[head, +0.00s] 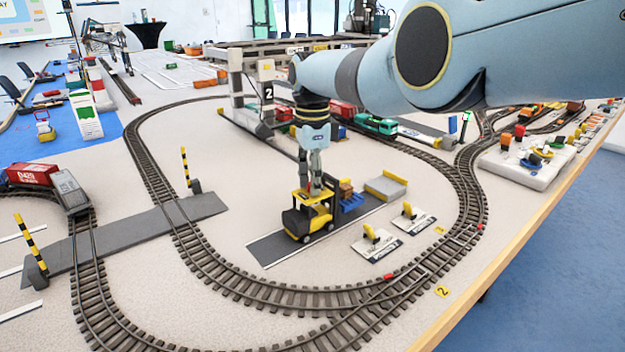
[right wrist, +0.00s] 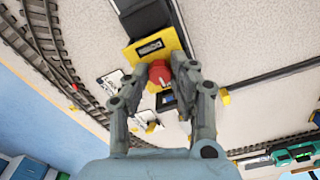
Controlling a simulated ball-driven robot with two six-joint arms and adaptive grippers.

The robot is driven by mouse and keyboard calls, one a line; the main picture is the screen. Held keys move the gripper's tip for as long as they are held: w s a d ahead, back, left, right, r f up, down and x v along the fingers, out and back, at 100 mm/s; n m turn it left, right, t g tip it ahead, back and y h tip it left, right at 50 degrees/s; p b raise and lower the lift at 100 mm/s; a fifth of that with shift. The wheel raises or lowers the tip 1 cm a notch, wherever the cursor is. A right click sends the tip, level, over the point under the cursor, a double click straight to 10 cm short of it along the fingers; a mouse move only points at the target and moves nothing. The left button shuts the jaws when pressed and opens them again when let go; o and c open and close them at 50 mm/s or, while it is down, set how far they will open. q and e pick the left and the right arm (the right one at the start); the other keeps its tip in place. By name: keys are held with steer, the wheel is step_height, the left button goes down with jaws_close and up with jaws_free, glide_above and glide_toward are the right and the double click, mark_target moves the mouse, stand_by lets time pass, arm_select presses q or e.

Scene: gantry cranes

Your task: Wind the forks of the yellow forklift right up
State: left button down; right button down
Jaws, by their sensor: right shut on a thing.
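The yellow forklift (head: 306,221) stands on a dark grey strip inside the track loop, its mast toward the right. A blue pallet (head: 352,202) with a brown load (head: 346,189) is at its front. The forks are too small to make out, so I cannot tell their height. My right gripper (head: 315,187) points down onto the forklift's roof. In the right wrist view, its two fingers (right wrist: 158,82) are shut on a red knob (right wrist: 160,72) on top of the yellow forklift (right wrist: 152,50). My left gripper is out of view.
Two small plates with yellow levers (head: 371,238) lie right of the forklift. A grey platform (head: 385,187) is at the strip's far end. Curved railway track (head: 464,215) surrounds the area. A green locomotive (head: 375,125) stands behind. My right arm hides part of the back.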

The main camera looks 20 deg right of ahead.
stand_by(0.5)
steer(key=c, duration=1.1)
jaws_free()
steer(key=shift+r, duration=0.1)
step_height(320, 180, up, 12)
steer(key=shift+f, duration=0.1)
steer(key=shift+f, duration=0.1)
